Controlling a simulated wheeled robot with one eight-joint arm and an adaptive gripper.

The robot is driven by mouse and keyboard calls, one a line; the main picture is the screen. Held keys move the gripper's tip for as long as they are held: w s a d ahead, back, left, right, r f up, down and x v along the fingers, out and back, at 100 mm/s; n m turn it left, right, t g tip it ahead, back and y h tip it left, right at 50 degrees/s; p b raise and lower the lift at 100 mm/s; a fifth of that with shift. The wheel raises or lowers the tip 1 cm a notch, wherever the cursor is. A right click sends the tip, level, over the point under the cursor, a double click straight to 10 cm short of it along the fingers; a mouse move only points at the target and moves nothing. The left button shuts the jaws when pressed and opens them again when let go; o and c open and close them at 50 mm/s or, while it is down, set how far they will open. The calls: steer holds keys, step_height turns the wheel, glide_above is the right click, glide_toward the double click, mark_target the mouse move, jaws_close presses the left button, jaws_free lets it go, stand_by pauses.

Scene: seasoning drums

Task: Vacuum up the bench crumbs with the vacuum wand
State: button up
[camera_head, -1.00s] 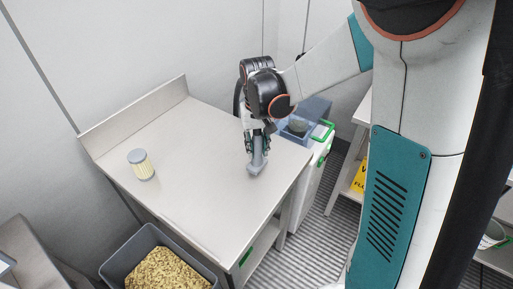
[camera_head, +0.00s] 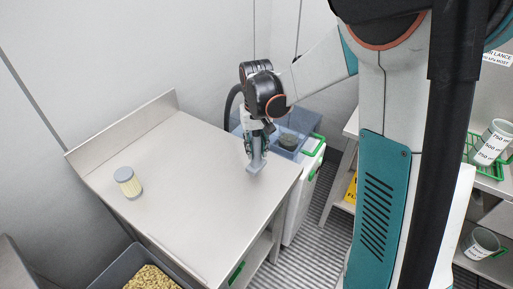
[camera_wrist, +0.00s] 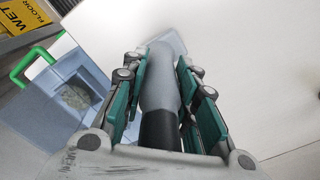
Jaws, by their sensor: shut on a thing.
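The grey vacuum wand (camera_head: 257,160) is upright in my gripper (camera_head: 258,136), with its flat nozzle at the bench (camera_head: 190,180) top near the right edge. Whether the nozzle touches the steel cannot be told. In the wrist view my gripper (camera_wrist: 165,65) has its green-padded fingers on both sides of the wand (camera_wrist: 160,85), whose lower neck is black. A dark hose (camera_head: 231,103) curves behind the gripper. I make out no crumbs on the visible bench top; the patch around and behind the nozzle is partly hidden.
A tub of yellowish bits (camera_head: 151,279) sits below the front edge. A blue-grey bin unit (camera_head: 308,147) with a green handle adjoins the bench's far right. Shelves with white cups (camera_head: 492,142) are right. Mid-bench is clear.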

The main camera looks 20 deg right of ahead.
mark_target(256, 134)
steer(key=shift+r+p, duration=1.45)
steer(key=shift+r, duration=1)
